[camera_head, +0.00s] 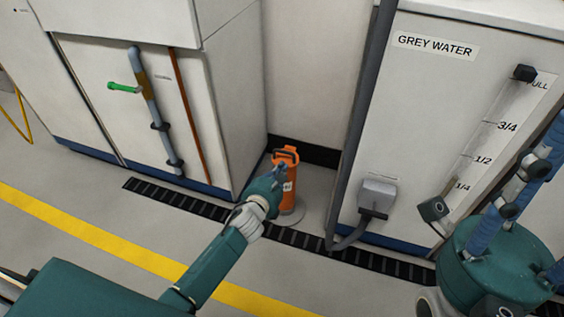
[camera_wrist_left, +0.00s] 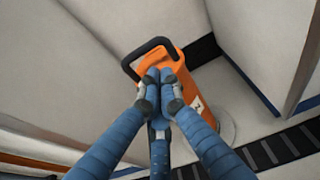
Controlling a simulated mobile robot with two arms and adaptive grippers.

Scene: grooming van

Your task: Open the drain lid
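An orange upright canister-like body (camera_head: 290,190) with a black loop handle on top stands on a round grey disc (camera_head: 291,216) in the floor, between two white cabinets. No part is labelled as a drain lid, and I cannot tell which part it is. My left gripper (camera_head: 281,172) reaches the upper front of the orange body. In the left wrist view its blue fingers (camera_wrist_left: 160,74) are together in front of the orange body (camera_wrist_left: 184,80), just below the black handle (camera_wrist_left: 150,56). No held part shows between them. My right gripper (camera_head: 530,180) is at the right edge, its fingertips cut off.
A dark floor grate (camera_head: 170,198) runs along the cabinets. The grey water tank (camera_head: 450,110) stands on the right with a grey box (camera_head: 377,196) and hose (camera_head: 348,243). The left cabinet (camera_head: 110,95) carries a pipe with a green handle (camera_head: 124,88). Floor around the yellow stripe (camera_head: 95,237) is clear.

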